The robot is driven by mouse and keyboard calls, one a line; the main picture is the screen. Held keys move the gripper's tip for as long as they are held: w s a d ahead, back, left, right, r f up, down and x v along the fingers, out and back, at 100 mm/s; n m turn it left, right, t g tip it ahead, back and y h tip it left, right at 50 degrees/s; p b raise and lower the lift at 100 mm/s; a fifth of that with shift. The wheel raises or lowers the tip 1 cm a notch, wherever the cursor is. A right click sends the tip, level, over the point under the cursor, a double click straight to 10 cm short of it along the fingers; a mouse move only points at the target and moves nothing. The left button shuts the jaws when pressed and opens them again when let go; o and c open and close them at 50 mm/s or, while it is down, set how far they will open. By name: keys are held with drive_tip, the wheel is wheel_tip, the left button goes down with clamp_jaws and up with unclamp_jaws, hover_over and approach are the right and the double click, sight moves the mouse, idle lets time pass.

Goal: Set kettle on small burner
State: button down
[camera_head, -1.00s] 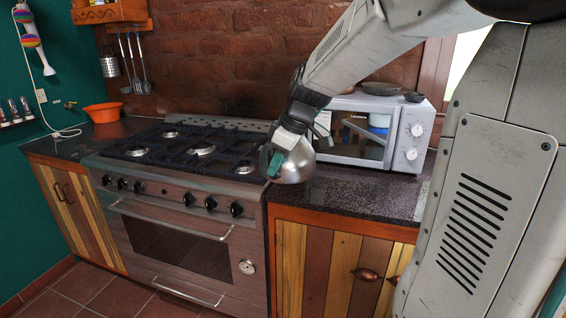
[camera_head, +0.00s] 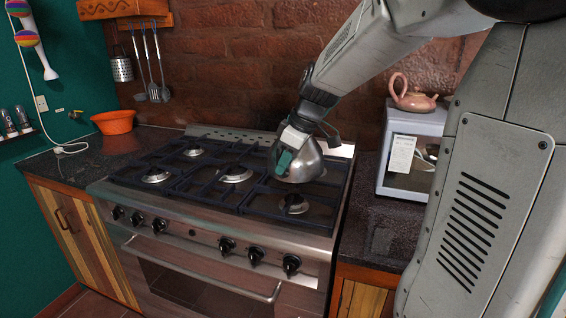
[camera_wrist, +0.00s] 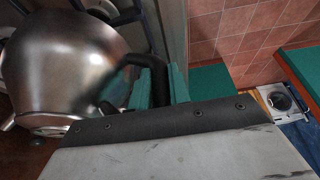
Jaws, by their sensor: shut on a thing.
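A shiny metal kettle (camera_head: 306,165) hangs in my gripper (camera_head: 284,160) over the right part of the stove top (camera_head: 325,215). My gripper's teal fingers are shut on its dark handle, which shows in the wrist view (camera_wrist: 132,72). The kettle body (camera_wrist: 65,60) fills the left of that view. In the head view the kettle appears just behind and above the front-right burner (camera_head: 294,204). I cannot tell whether its base touches the grate. The middle burner (camera_head: 236,174), front-left burner (camera_head: 155,175) and back-left burner (camera_head: 193,151) are bare. The kettle hides the back-right area.
A microwave (camera_head: 410,150) with a pinkish teapot (camera_head: 413,97) on top stands to the right of the stove. An orange bowl (camera_head: 113,122) sits on the left counter. Utensils (camera_head: 150,75) hang on the brick wall behind. Dark grates cover the stove top.

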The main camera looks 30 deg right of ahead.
drive_tip(key=shift+w+d+f, duration=0.15)
drive_tip(key=shift+w, duration=0.2)
drive_tip(key=shift+f, duration=3.7)
drive_tip(key=c, duration=1.2)
unclamp_jaws()
drive_tip(key=shift+c, duration=0.2)
drive_tip(key=shift+a+f, duration=0.1)
drive_tip(key=shift+a, duration=0.1)
drive_tip(key=v, duration=0.8)
drive_tip(key=shift+w, duration=0.1)
